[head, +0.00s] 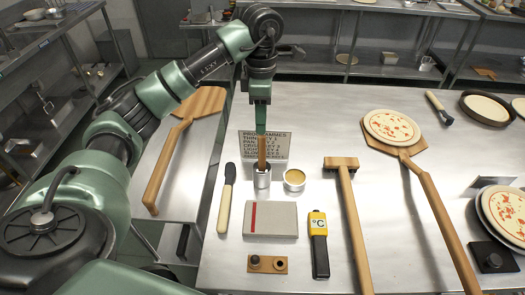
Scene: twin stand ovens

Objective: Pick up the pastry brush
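A brown wooden handle (262,152), which looks like the pastry brush, stands upright in a small metal cup (262,180) on the steel table. Its lower end is hidden inside the cup. My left gripper (261,130) points straight down right at the top of this handle. Its fingers are seen edge-on and overlap the handle top, so I cannot tell whether they are closed on it. My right gripper is not in view.
A small bowl of yellowish sauce (294,179) stands close right of the cup. A sign (275,143) is behind. A cream-handled spreader (226,200), grey box (270,219), thermometer (318,245) and wooden-handled tool (347,205) lie around. A pizza peel (430,190) is further right.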

